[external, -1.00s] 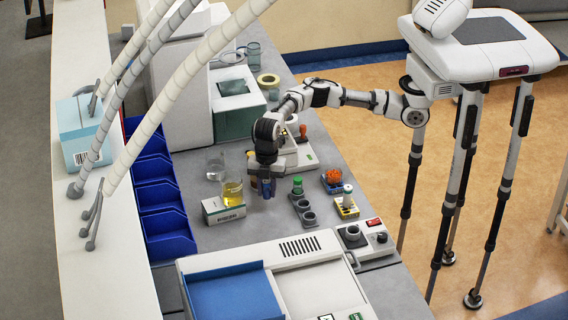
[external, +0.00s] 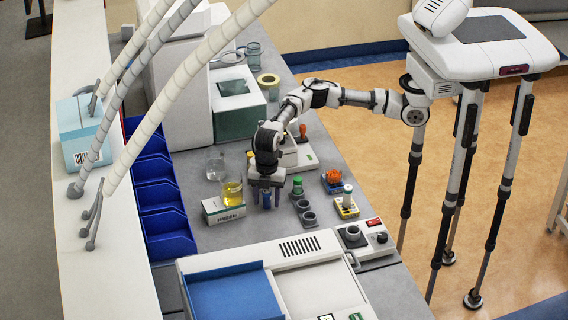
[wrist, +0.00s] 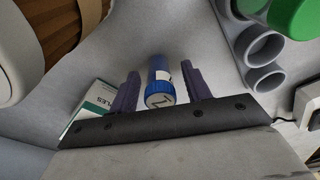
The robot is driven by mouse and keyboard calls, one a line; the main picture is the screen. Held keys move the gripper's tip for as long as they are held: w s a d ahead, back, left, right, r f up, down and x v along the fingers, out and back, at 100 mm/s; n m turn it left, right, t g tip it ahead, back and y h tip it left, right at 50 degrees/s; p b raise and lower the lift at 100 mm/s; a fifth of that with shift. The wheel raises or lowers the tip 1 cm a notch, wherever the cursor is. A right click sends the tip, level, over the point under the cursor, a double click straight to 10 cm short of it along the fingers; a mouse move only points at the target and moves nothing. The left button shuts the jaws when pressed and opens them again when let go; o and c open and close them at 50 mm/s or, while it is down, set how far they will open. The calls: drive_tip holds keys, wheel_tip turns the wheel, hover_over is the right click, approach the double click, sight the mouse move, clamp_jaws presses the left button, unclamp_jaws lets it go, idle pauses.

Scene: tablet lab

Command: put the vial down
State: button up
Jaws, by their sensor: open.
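The vial (wrist: 158,82) is a blue-capped tube with a white label. In the wrist view it stands between the two spread fingers of my gripper (wrist: 158,92), with a gap on each side. In the external view my gripper (external: 266,198) is low over the bench, and the blue vial (external: 266,200) shows between its fingers. My gripper is open. The vial appears to rest upright on the grey bench top; its foot is hard to see.
A grey holder (external: 304,210) with a green-capped vial (external: 298,186) is close on the right. Blue bins (external: 163,208) line the left edge.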

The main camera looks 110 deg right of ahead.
drive_tip(key=shift+r, duration=0.15)
drive_tip(key=r, duration=0.4)
drive_tip(key=d+r, duration=0.1)
drive_tip(key=r, duration=0.3)
drive_tip(key=r+b, duration=0.1)
drive_tip(key=r, duration=0.3)
drive_tip(key=shift+s+d, duration=0.2)
drive_tip(key=shift+s, duration=0.05)
